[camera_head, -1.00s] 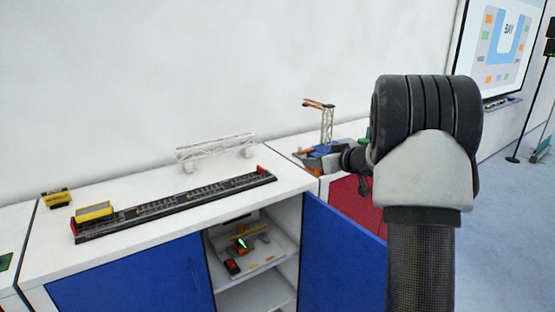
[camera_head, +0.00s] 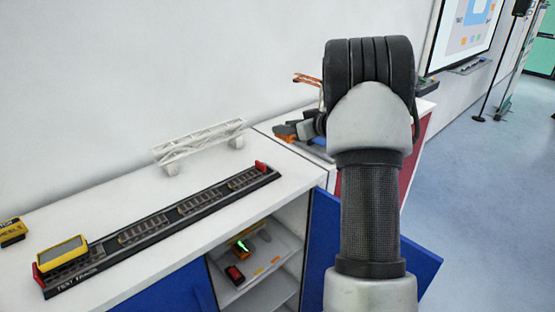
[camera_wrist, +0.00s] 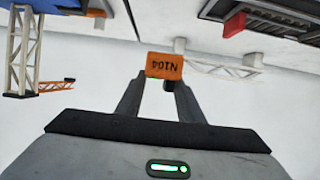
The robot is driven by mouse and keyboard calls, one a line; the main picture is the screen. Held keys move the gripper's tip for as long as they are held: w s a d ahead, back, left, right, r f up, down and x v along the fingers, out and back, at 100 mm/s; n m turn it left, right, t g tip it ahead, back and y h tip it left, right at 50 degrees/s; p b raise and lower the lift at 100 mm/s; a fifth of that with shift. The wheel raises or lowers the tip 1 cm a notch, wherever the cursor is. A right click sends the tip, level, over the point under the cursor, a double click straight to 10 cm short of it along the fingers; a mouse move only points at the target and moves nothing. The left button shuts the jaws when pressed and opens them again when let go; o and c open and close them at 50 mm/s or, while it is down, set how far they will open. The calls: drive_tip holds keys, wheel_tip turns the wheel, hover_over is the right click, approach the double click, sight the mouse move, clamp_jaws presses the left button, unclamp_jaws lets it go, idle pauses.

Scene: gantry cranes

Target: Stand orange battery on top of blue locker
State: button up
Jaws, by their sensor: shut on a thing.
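My gripper (camera_wrist: 160,82) is shut on an orange block with dark lettering (camera_wrist: 166,66), which I take as the orange battery. Its orange colour also shows at my fingers in the head view (camera_head: 284,131), left of my wrist. It is held near the seam between two cabinets; whether it touches a top I cannot tell. The blue locker is the white-topped cabinet (camera_head: 205,185) with blue doors. A black track (camera_head: 160,228) with a yellow cart (camera_head: 62,252) lies along its top.
A white truss bridge (camera_head: 200,142) stands behind the track. The locker's right door (camera_head: 322,235) is open, showing a shelf with a red item (camera_head: 234,275) and a green-lit item (camera_head: 243,246). A small crane (camera_wrist: 24,50) stands near my gripper. Some bare top lies right of the track.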

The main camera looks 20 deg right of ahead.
wheel_tip(320, 180, down, 10)
drive_tip(key=shift+r, duration=0.15)
idle(0.3)
drive_tip(key=shift+b, duration=0.3)
drive_tip(key=shift+f, duration=0.2)
drive_tip(key=o, duration=1.2)
drive_tip(key=shift+r, duration=0.15)
drive_tip(key=v, duration=1.2)
